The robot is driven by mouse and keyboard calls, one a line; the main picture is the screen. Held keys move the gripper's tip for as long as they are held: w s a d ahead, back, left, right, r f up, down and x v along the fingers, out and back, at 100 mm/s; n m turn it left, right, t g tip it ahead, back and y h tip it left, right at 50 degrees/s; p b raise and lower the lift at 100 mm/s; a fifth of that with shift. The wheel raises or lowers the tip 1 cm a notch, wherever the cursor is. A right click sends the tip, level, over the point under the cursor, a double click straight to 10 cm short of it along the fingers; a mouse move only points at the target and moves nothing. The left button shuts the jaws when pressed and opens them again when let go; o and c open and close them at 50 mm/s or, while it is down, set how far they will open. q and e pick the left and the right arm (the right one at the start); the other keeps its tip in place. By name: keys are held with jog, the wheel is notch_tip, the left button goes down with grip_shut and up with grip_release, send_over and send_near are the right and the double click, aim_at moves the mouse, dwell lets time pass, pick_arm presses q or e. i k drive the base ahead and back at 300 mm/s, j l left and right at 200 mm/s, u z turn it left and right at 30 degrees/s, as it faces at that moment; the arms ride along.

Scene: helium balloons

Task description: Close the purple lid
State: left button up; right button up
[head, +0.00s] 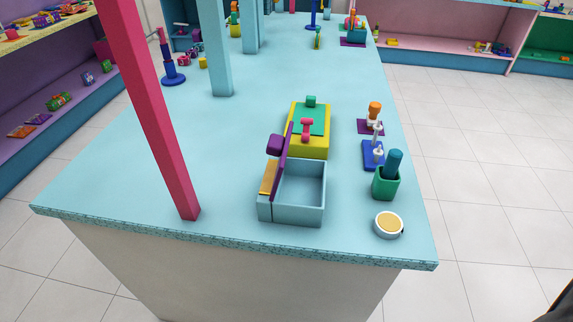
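The purple lid (282,167) stands open, nearly upright and leaning slightly, at the left side of a light blue box (292,214). A purple block-like knob (274,145) sticks out from the lid's left face. The box sits near the front of the light blue counter, and its open inside looks empty. A tan-orange piece (268,178) sits at the box's left end, beside the lid. Neither of my grippers is in view.
Behind the box is a yellow box (319,148) with a green top (304,118) and a pink handle (307,125). To the right stand a green cup (386,186) with a blue cylinder and a round tan-topped tin (388,224). A pink post (160,120) rises at left.

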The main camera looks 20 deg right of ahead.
aim_at(278, 146)
jog(key=i+z, duration=0.15)
jog(key=z, duration=0.2)
jog(key=i+j+z, duration=0.15)
jog(key=z, duration=0.2)
jog(key=i+j+z, duration=0.15)
jog(key=z, duration=0.2)
